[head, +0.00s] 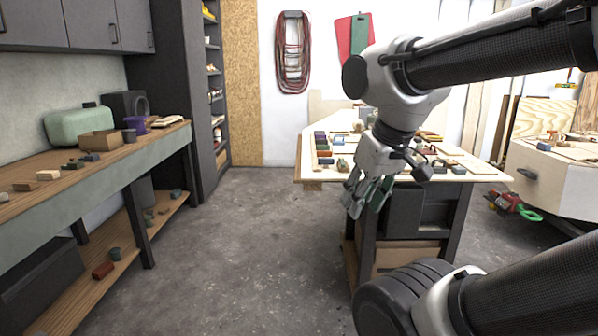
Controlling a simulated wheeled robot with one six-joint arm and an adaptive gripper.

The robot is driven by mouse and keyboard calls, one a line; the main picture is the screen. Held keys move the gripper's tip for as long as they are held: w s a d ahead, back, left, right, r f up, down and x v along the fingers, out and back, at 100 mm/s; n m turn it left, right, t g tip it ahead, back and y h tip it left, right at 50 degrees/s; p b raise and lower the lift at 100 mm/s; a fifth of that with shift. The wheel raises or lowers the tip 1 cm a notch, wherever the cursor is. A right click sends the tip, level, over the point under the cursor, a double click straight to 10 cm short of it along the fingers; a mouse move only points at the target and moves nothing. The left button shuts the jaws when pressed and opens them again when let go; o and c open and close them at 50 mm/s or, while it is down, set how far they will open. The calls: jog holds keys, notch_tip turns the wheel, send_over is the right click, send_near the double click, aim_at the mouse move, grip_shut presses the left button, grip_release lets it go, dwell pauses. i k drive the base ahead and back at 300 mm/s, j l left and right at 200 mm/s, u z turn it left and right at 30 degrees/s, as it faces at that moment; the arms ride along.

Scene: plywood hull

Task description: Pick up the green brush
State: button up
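My gripper (367,203) hangs in front of the near edge of the central worktable, pointing down. Its fingers look spread apart, with dark greenish parts between and on them. I see nothing clearly held. I cannot make out a green brush for certain. Several small blocks and brush-like items lie on the central table (312,171), some of them dark green, too small to identify. My arm and gripper hide part of that table.
A wooden bench (25,205) on the left holds a green case (78,125), a cardboard box (101,140) and small items. A red and green object (515,207) lies on the floor nearby. The floor between is clear.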

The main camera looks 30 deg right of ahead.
aim_at(341, 159)
jog(key=i+l+z, duration=0.1)
jog(key=i+z, duration=0.55)
jog(key=i+l+u, duration=0.1)
jog(key=i, duration=0.25)
jog(key=i+l, duration=0.2)
jog(key=i, duration=0.15)
jog(key=i+l+u, duration=0.15)
jog(key=i, duration=0.25)
